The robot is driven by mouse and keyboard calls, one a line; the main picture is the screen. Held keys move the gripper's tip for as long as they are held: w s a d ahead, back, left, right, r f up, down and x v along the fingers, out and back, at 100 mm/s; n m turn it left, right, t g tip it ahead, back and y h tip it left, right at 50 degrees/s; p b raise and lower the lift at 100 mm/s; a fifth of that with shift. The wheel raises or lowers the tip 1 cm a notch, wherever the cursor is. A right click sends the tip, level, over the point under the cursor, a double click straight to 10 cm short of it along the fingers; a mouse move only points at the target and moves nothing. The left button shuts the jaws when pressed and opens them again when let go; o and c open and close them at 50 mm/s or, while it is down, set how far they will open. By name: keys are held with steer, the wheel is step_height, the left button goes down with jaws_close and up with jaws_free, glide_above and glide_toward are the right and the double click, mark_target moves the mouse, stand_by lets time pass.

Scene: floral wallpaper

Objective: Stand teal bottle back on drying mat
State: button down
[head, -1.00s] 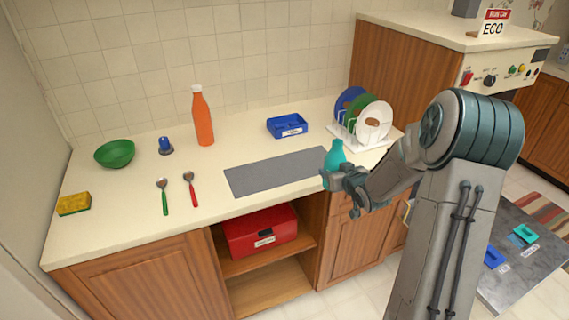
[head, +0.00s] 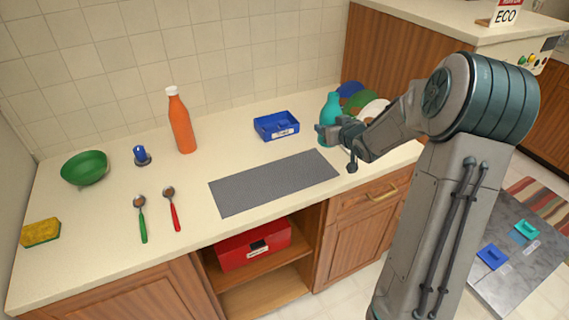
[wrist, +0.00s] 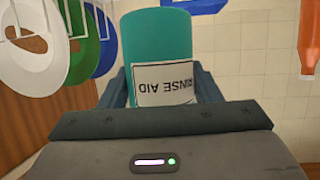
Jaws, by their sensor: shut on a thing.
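The teal bottle (head: 329,106) is upright in my gripper (head: 338,132), at the right end of the counter near the plate rack. In the wrist view the teal bottle (wrist: 158,50) shows upside down with a white label reading "RINSE AID", between the two fingers (wrist: 160,90). My gripper is shut on it. The grey drying mat (head: 272,184) lies flat and bare on the counter, to the left of the bottle. The bottle's lower part is hidden behind my gripper in the head view, so I cannot tell whether it touches the counter.
A blue tray (head: 276,126) stands behind the mat. Coloured plates (head: 372,109) stand in a rack behind my gripper. An orange bottle (head: 181,121), a green bowl (head: 85,168), two spoons (head: 171,208) and a sponge (head: 40,232) are on the left. A red box (head: 254,247) sits below.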

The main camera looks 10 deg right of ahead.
steer(key=a+f+p, duration=0.2)
steer(key=a+f, duration=0.7)
steer(key=shift+s+a+f, duration=0.15)
steer(key=shift+a+f, duration=0.2)
steer(key=shift+f, duration=0.25)
steer(key=shift+f, duration=0.2)
steer(key=shift+c, duration=2.3)
jaws_free()
steer(key=shift+r, duration=0.15)
